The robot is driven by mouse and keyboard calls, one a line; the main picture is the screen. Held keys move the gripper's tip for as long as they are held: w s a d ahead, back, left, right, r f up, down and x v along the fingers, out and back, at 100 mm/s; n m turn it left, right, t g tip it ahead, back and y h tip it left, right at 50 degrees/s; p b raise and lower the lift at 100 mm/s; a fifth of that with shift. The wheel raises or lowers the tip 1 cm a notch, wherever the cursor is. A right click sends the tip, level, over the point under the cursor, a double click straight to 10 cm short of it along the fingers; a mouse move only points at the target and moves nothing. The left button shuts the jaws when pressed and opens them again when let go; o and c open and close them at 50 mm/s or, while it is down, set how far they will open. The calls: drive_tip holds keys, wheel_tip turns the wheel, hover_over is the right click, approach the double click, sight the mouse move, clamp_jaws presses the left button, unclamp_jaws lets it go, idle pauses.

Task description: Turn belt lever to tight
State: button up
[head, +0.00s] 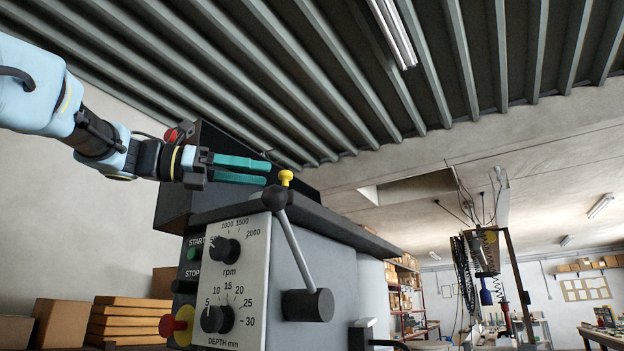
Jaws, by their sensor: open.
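A grey drill-press-like machine (334,252) fills the middle of the head view. A grey rod lever (295,245) with a dark ball top (275,198) and a dark round hub (308,304) stands on its side, tilted up and left. A small yellow knob (286,177) sticks up at the machine's top edge, just behind the ball. No belt lever label or tight mark is readable, so I cannot tell which of these is the belt lever. My gripper (268,172) reaches in from the left, its teal fingers apart and empty, tips just left of the yellow knob.
The front panel (232,280) carries rpm and depth dials, START and STOP buttons and a red-yellow knob (176,325). A dark raised housing (205,150) stands behind my gripper. Stacked boxes (128,318) are at lower left. Open air lies above the machine.

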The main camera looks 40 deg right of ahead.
drive_tip(key=p+x, duration=0.2)
drive_tip(key=x, duration=0.7)
drive_tip(key=shift+s+d+p, duration=0.15)
drive_tip(key=shift+p, duration=0.15)
clamp_jaws()
idle(1.0)
